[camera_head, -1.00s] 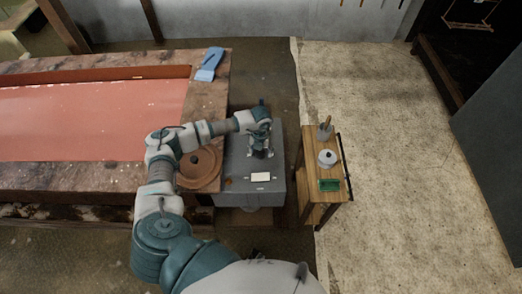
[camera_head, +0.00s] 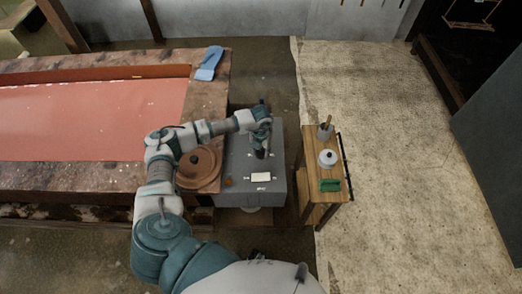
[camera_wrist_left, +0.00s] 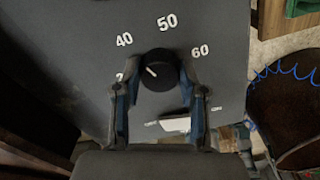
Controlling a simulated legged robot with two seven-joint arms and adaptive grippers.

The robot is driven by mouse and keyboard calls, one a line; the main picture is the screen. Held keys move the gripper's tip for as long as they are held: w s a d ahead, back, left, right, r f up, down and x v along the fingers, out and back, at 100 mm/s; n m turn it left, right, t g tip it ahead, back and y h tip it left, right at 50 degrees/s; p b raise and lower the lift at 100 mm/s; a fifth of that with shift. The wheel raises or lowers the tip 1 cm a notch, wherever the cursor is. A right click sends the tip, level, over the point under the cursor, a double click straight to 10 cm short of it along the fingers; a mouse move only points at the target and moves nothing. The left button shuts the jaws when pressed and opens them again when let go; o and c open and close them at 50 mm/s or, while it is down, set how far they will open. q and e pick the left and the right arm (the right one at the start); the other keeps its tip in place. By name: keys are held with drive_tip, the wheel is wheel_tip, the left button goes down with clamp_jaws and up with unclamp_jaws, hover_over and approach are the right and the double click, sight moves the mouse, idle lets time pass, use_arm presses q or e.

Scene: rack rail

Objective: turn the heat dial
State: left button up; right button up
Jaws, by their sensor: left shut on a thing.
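The heat dial (camera_wrist_left: 158,70) is a round black knob with a white pointer line on a dark grey panel (camera_wrist_left: 75,45). The marks 40, 50 and 60 show around it. Its pointer slants to the upper left, roughly toward the 40 side. A mark at the left is partly hidden by a finger. My left gripper (camera_wrist_left: 160,76) is shut on the dial, with one finger on each side. In the head view, my left gripper (camera_head: 261,150) is over the grey box (camera_head: 240,195) and hides the dial.
A round brown lid (camera_head: 199,170) lies left of the box on the stone-edged table (camera_head: 120,175). A blue item (camera_head: 209,63) lies at its far corner.

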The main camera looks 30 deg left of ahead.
use_arm(q)
drive_tip(key=shift+f+m, duration=0.1)
drive_tip(key=shift+m, duration=0.7)
drive_tip(key=m+b, duration=0.4)
drive_tip(key=m, duration=0.6)
drive_tip(key=shift+b, duration=0.3)
use_arm(e)
drive_tip(key=w+a+r, duration=0.2)
drive_tip(key=w, duration=0.9)
use_arm(q)
drive_tip(key=m+b, duration=0.4)
drive_tip(key=m, duration=0.5)
drive_tip(key=shift+a+r+m, duration=0.1)
drive_tip(key=shift+r+m, duration=0.15)
drive_tip(key=shift+m, duration=0.65)
use_arm(e)
drive_tip(key=w+a+r+t, duration=0.1)
drive_tip(key=w+r, duration=0.6)
drive_tip(key=r, duration=0.3)
drive_tip(key=shift+w+a+r, duration=0.1)
use_arm(q)
drive_tip(key=o, duration=1.1)
drive_tip(key=shift+o, duration=0.2)
drive_tip(key=shift+a+f, duration=0.1)
use_arm(e)
drive_tip(key=shift+a, duration=0.1)
use_arm(q)
drive_tip(key=shift+b, duration=0.3)
use_arm(e)
drive_tip(key=shift+w, duration=0.1)
